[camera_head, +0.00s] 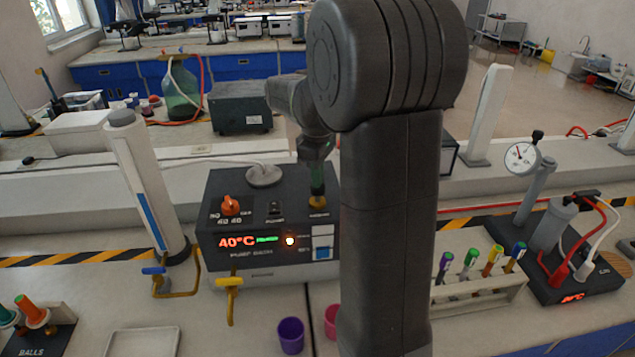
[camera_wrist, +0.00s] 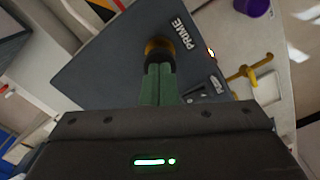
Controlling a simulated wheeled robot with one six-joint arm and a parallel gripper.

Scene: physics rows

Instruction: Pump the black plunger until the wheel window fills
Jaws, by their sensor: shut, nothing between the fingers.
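The dark pump bath (camera_head: 262,262) stands on the bench with an orange knob, a lit 40°C display and a glowing amber lamp. The black plunger (camera_wrist: 157,55) sits in a brass collar beside the word PRIME; in the head view the brass collar (camera_head: 318,202) shows at the box's top right. My gripper (camera_head: 317,188) has its green fingers together, pointing down over the plunger; the fingertips also show in the wrist view (camera_wrist: 158,68). They meet or nearly meet the plunger top; contact is unclear. A small front window (camera_head: 322,246) is white above and blue below; no wheel is discernible.
A yellow spout (camera_head: 230,290) projects from the box front. A purple cup (camera_head: 291,335) and a pink cup (camera_head: 332,321) stand in front. A tall white column (camera_head: 145,185) is at left, a rack of capped tubes (camera_head: 480,297) at right. My arm hides the middle.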

